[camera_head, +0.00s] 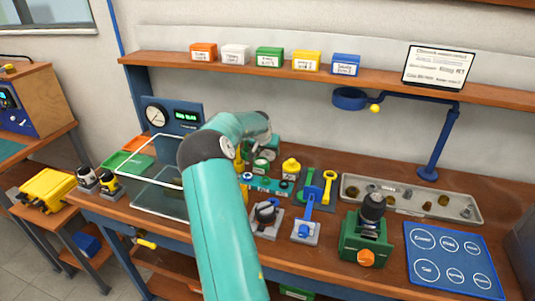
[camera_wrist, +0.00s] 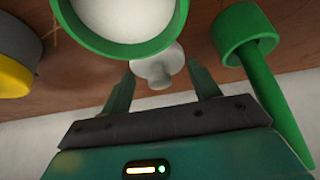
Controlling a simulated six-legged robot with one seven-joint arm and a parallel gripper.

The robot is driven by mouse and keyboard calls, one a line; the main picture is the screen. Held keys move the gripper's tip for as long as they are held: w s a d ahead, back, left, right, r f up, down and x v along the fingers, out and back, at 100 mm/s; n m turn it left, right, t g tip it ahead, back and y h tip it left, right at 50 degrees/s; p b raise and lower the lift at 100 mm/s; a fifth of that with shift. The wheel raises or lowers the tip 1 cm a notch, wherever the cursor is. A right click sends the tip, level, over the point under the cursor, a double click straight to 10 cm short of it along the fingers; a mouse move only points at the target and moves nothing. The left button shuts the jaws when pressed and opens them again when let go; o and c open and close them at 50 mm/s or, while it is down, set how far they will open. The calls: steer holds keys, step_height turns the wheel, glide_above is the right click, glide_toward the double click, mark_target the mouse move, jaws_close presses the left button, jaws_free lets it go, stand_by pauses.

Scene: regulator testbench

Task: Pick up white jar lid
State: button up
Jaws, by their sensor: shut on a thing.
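The white jar lid (camera_wrist: 157,66), with a small round knob, is between the two fingers of my gripper (camera_wrist: 160,86) in the wrist view. My gripper is shut on it; the exact contact at the fingertips is hard to see. A green-rimmed round thing with a pale white inside (camera_wrist: 122,18) is right beside the lid, at the top of the wrist view. In the head view my arm covers the gripper, and I cannot make out the lid there.
A green ring with a long handle (camera_wrist: 245,32) lies close to my right finger in the wrist view. A dark round thing with a yellow part (camera_wrist: 15,60) is at left. The bench also holds a grey tray (camera_head: 410,201), a green-based device (camera_head: 366,240) and a blue board (camera_head: 452,262).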

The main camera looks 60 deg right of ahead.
steer(key=shift+r, duration=0.1)
steer(key=shift+r, duration=0.5)
step_height(320, 180, up, 2)
steer(key=shift+r, duration=0.15)
steer(key=s+a+r, duration=0.2)
steer(key=a+r, duration=0.1)
steer(key=a, duration=0.1)
steer(key=s+a+r, duration=0.2)
steer(key=a+r, duration=0.1)
steer(key=a, duration=0.1)
steer(key=s+a+r, duration=0.1)
steer(key=a+r, duration=0.2)
steer(key=a, duration=0.1)
steer(key=shift+s+a+r, duration=0.25)
steer(key=shift+s+a, duration=0.05)
steer(key=shift+s, duration=0.1)
